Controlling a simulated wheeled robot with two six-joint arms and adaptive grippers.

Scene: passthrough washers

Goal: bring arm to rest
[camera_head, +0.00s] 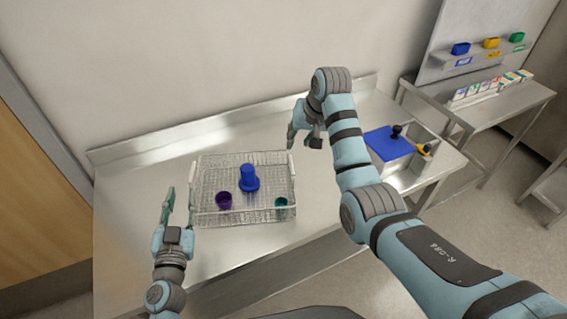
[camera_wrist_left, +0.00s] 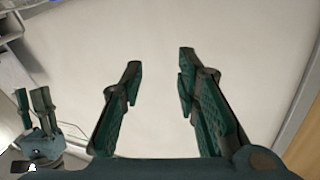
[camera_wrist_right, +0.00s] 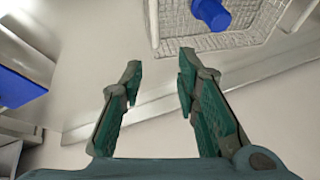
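My left gripper (camera_head: 169,205) is over the left part of the steel table, just left of the wire basket, with its fingers pointing up toward the wall. In the left wrist view its fingers (camera_wrist_left: 158,75) are apart with nothing between them. My right gripper (camera_head: 299,127) is raised above the table, right of and behind the basket. In the right wrist view its fingers (camera_wrist_right: 160,75) are apart and empty. The left wrist view also shows my right gripper (camera_wrist_left: 38,103) at the lower left.
The wire basket (camera_head: 196,184) holds a blue piece (camera_head: 249,178), a purple cup (camera_head: 224,200) and a green cup (camera_head: 281,203). A blue panel (camera_head: 388,144) on a steel box is at the right. A side table (camera_head: 535,92) carries several small boxes. The table's left part is bare.

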